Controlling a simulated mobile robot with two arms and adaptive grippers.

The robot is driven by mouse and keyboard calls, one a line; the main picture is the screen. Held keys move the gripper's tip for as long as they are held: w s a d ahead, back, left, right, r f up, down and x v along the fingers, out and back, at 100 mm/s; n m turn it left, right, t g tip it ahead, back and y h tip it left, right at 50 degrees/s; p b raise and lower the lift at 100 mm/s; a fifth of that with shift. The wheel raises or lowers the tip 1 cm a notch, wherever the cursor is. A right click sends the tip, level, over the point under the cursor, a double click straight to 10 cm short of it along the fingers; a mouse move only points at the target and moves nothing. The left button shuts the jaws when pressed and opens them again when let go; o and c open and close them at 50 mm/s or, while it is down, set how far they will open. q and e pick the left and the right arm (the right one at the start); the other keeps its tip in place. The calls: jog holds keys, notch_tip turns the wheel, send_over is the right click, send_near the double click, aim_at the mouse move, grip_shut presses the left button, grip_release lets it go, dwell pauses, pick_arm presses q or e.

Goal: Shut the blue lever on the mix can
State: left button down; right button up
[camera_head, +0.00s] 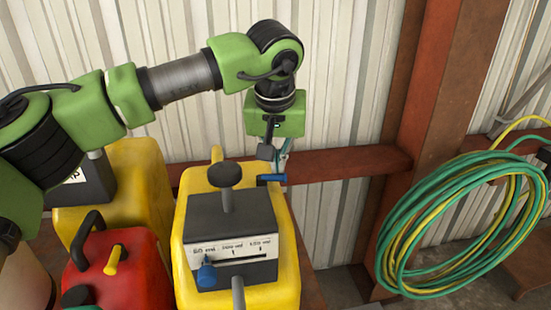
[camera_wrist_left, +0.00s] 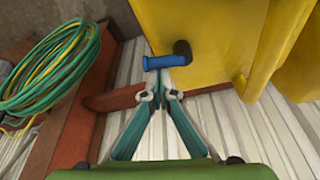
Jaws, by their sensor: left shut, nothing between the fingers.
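The mix can appears to be the yellow can (camera_head: 286,290) with a grey box on top, in the lower middle of the head view. A blue lever (camera_head: 271,178) sticks out at its far right side. In the left wrist view the blue lever (camera_wrist_left: 166,62) lies crosswise on a dark pivot against the yellow can (camera_wrist_left: 208,30). My left gripper (camera_head: 281,160) points down just above the lever in the head view. In the wrist view its fingertips (camera_wrist_left: 160,93) are together and empty, close to the lever; I cannot tell whether they touch. My right gripper is not in view.
The grey box carries a labelled scale with a blue knob (camera_head: 207,275). A red can (camera_head: 125,278) and another yellow can (camera_head: 140,170) stand to the left. A coiled green and yellow hose (camera_head: 395,235) hangs right. A rust-red beam (camera_head: 345,163) crosses the corrugated wall behind.

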pick_arm(q)
jog(key=shift+s+m+h, duration=0.25)
jog(key=shift+m+h, duration=0.05)
jog(key=shift+m, duration=0.5)
jog(key=shift+s, duration=0.2)
jog(key=shift+s+d, duration=0.1)
jog(key=shift+s, duration=0.15)
jog(key=shift+w, duration=0.1)
jog(key=shift+w+a+p, duration=0.4)
jog(key=shift+w+a, duration=0.1)
jog(key=shift+w, duration=0.05)
jog(key=v, duration=1.2)
